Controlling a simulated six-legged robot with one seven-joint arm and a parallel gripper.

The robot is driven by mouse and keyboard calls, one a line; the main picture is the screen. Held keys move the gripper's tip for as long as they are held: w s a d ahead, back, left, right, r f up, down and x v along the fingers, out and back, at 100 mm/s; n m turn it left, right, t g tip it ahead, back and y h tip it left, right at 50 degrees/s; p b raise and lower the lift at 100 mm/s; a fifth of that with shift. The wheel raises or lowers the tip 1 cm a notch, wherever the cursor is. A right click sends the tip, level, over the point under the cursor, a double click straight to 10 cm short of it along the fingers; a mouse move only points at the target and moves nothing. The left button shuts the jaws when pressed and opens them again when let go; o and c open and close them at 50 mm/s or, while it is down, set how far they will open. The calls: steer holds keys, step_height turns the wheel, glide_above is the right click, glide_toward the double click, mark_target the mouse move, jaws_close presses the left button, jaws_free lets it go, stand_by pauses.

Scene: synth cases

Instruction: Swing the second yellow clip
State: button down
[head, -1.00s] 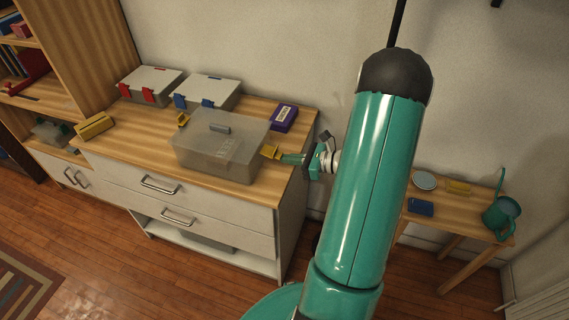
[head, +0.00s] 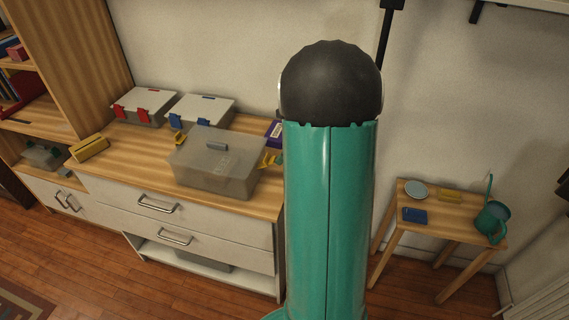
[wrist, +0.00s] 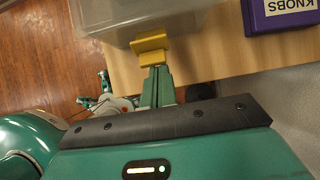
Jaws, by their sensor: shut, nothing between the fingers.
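A clear grey case (head: 215,170) with a small grey handle on its lid stands on the dresser top. One yellow clip (head: 178,138) is at its back left. Another yellow clip (head: 270,160) is on its right side, partly hidden by my arm, and sticks outward. In the wrist view, this right clip (wrist: 150,44) stands out from the case wall (wrist: 112,22). My gripper (wrist: 157,72) is shut, with its fingertips right at the clip's outer end; I cannot tell if they touch. My arm hides the gripper in the head view.
A purple KNOBS box (wrist: 278,12) lies right of the case. Two lidded cases, one with red clips (head: 143,106) and one with blue clips (head: 200,112), stand behind. A yellow block (head: 89,148) lies at left. A small table (head: 430,230) stands at right.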

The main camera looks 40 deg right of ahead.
mark_target(272, 158)
steer(key=shift+w+a+r+g+h, duration=0.25)
steer(key=shift+w+r+g+h, duration=0.15)
steer(key=shift+g, duration=0.2)
steer(key=shift+w+a+r+g+h, duration=0.2)
steer(key=shift+w+r+g+h, duration=0.15)
steer(key=shift+r+g, duration=0.2)
steer(key=w+g+h, duration=0.1)
steer(key=a+r+g, duration=0.1)
steer(key=g, duration=0.1)
steer(key=shift+w+a+r+h, duration=0.1)
steer(key=shift+w+h, duration=0.25)
steer(key=shift+w, duration=0.05)
steer(key=shift+g, duration=0.35)
steer(key=shift+s+r, duration=0.1)
steer(key=shift+s, duration=0.05)
steer(key=shift+r, duration=0.75)
steer(key=shift+r, duration=0.15)
